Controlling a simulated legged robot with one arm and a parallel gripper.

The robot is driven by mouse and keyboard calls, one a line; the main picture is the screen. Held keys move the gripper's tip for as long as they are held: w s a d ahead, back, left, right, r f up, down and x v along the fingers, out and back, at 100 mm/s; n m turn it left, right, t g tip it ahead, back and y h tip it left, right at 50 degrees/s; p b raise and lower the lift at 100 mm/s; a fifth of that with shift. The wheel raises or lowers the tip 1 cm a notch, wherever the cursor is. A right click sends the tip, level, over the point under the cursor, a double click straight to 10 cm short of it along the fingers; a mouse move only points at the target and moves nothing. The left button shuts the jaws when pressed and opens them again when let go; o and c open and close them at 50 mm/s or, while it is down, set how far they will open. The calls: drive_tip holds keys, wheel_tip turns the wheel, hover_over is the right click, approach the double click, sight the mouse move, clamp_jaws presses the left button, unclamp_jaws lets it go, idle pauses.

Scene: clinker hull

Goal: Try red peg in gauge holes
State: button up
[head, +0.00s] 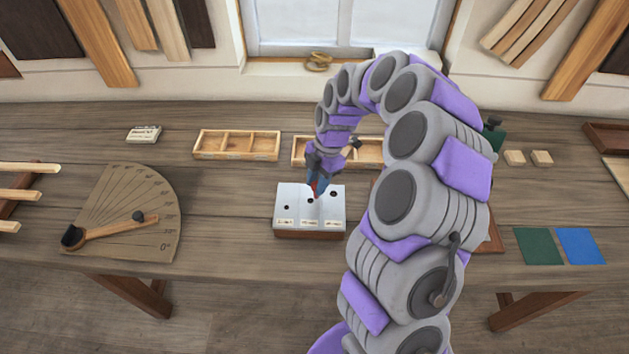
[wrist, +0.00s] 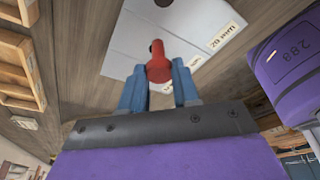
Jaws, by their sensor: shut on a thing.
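The red peg (wrist: 158,68) is held between the two blue fingers of my gripper (wrist: 160,88) in the wrist view. In the head view the red peg (head: 314,187) shows as a small red spot at the tip of my gripper (head: 317,184). The peg is over the middle part of the block. The gauge plate (wrist: 130,42) shows behind the peg in the wrist view, with a hole and a "20 mm" label. I cannot tell whether the peg's tip is inside a hole.
Two divided wooden trays stand behind the block, one at left (head: 237,145) and one partly behind my arm (head: 310,152). A protractor board (head: 130,210) with a wooden pointer lies at left. Green (head: 537,246) and blue (head: 580,246) squares lie at right.

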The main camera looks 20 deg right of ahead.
sight(312, 184)
drive_tip(key=shift+a, duration=0.9)
drive_tip(key=shift+d, duration=0.1)
drive_tip(key=shift+d+f, duration=0.1)
drive_tip(key=shift+d, duration=0.35)
drive_tip(key=shift+d+f, duration=0.1)
drive_tip(key=shift+f, duration=0.1)
drive_tip(key=shift+a+f+b, duration=0.1)
drive_tip(key=shift+a+b, duration=0.2)
drive_tip(key=shift+a, duration=0.4)
idle(0.7)
drive_tip(key=shift+d+f+b, duration=0.1)
drive_tip(key=shift+f+b, duration=0.45)
drive_tip(key=shift+f, duration=0.6)
idle(0.5)
drive_tip(key=shift+r, duration=0.1)
idle(0.4)
